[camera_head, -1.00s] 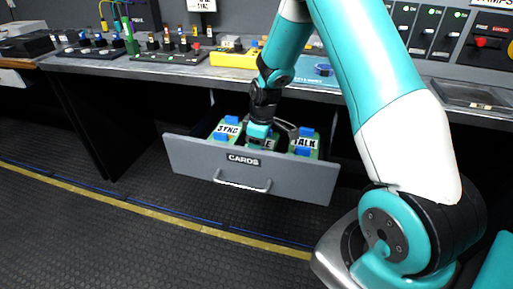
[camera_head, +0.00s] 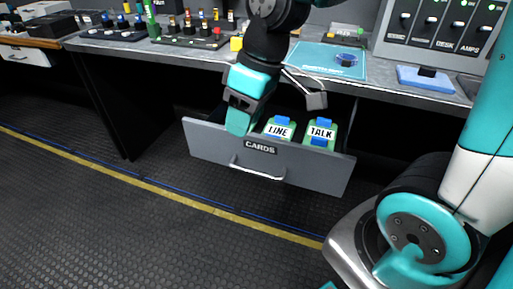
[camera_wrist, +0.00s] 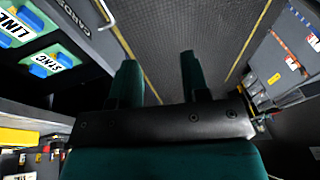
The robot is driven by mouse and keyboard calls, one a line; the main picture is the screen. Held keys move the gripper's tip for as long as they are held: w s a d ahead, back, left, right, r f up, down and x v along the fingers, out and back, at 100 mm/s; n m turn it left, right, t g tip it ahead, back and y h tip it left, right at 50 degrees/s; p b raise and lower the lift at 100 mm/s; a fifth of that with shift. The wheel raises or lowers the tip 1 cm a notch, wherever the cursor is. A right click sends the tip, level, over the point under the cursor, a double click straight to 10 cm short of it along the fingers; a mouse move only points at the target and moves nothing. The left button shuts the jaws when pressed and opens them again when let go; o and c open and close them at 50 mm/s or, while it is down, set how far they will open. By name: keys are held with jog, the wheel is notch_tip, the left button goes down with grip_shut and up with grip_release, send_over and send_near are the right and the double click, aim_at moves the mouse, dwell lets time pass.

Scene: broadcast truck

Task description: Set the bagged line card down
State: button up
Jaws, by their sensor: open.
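The line card (camera_head: 279,129), green with blue parts and a white LINE label, sits in the open drawer (camera_head: 205,140) marked CARDS. It also shows at the upper left of the wrist view (camera_wrist: 14,28). I cannot make out a bag around it. My gripper (camera_head: 241,118) is just left of it at the drawer's front, and apart from it. In the wrist view my gripper's two fingers (camera_wrist: 160,76) stand apart with nothing between them.
A TALK card (camera_head: 321,132) sits right of the line card. A SYNC card (camera_wrist: 46,64) shows in the wrist view. A blue block (camera_head: 425,79) is at right.

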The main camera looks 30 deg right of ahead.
jog(key=s+a+r+y, duration=0.1)
jog(key=s+a, duration=0.3)
jog(key=s, duration=0.7)
jog(key=shift+a+r+g, duration=0.35)
jog(key=shift+r+g, duration=0.05)
jog(key=shift+r, duration=0.15)
jog(key=shift+w, duration=0.1)
